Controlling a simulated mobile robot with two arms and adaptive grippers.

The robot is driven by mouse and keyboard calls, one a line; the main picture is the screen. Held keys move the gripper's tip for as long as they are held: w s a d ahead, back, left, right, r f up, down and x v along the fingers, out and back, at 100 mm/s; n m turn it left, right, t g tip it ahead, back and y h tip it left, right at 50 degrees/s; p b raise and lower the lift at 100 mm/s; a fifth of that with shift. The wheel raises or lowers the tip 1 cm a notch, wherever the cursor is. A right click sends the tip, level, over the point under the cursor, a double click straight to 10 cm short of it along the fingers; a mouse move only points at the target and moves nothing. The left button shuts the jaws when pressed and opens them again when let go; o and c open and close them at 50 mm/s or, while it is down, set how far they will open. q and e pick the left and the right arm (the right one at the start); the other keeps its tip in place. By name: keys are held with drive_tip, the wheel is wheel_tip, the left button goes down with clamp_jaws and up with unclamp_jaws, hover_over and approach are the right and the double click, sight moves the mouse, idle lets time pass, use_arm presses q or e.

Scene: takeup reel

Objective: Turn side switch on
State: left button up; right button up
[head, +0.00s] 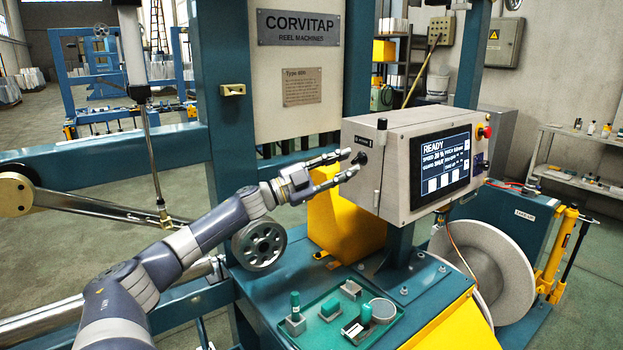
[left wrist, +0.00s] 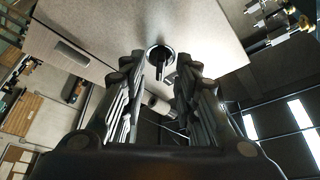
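The side switch (head: 360,158) is a black rotary knob on the left side face of the grey control box (head: 398,206). In the left wrist view the switch (left wrist: 160,56) shows a round silver collar and a dark handle, beyond and between the fingertips. My left gripper (head: 350,164) is open, its two fingers pointing at the switch from the left. The fingers appear on either side of the switch in the left wrist view (left wrist: 158,75); I cannot tell whether they touch it. The box's screen (head: 444,162) reads READY. My right gripper is not in view.
A green tray (head: 330,335) with small parts sits on the machine deck below. A yellow guard (head: 340,222) stands beneath the box's left side. A red button (head: 486,132) is on the box's right edge. A large grey reel (head: 490,262) is at the right.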

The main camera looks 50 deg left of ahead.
use_arm(q)
drive_tip(key=v, duration=1)
drive_tip(key=shift+s, duration=0.2)
idle(0.4)
drive_tip(key=s+d+p, duration=0.2)
drive_tip(key=d+p, duration=1.3)
drive_tip(key=d, duration=1.4)
drive_tip(key=shift+s+d, duration=0.25)
drive_tip(key=shift+d, duration=0.15)
